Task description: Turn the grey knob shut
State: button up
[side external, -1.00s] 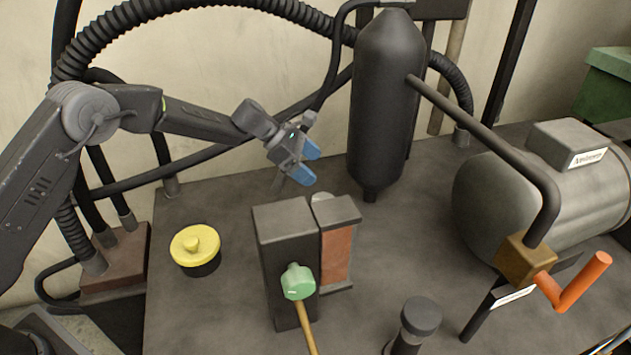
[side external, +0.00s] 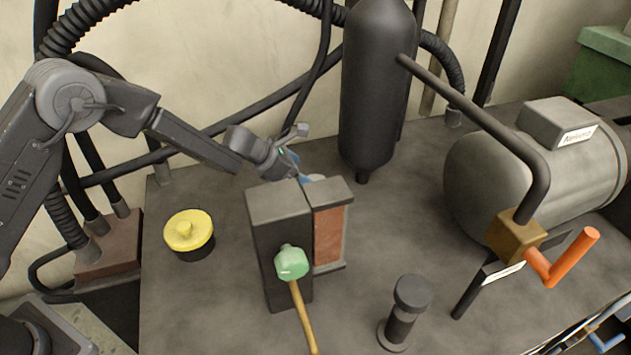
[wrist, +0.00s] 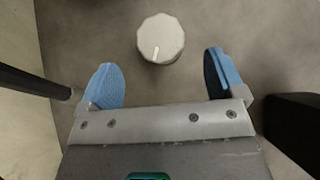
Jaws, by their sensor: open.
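The grey knob (wrist: 161,38) is a round, pale grey cap with a short white line on its face. In the wrist view it lies just beyond my fingertips and between their lines, with the white line towards the lower left. My gripper (wrist: 163,76) has its two blue fingers spread wide with nothing between them. In the side view my gripper (side external: 302,175) is low behind a dark upright box (side external: 278,207). Only a sliver of a pale round thing, likely the knob (side external: 316,178), shows there past the box and the block beside it.
A green knob (side external: 291,262) with a tan rod is on the box's front. A brown-faced block (side external: 328,236) stands beside it. A yellow-capped button (side external: 188,231) is left, a black post (side external: 406,310) right. A black cylinder (side external: 376,90) hangs behind; an orange crank (side external: 565,262) is far right.

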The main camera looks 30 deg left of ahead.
jog(key=x, duration=0.6)
jog(key=shift+w+d+f, duration=0.2)
jog(key=shift+c, duration=0.4)
jog(key=c, duration=0.8)
jog(key=shift+c, duration=0.2)
jog(key=shift+m, duration=0.4)
jog(key=shift+m+g+h, duration=0.7)
jog(key=shift+m, duration=0.3)
jog(key=shift+m+g+h, duration=0.6)
jog(key=shift+m+g, duration=0.7)
jog(key=shift+m, duration=0.4)
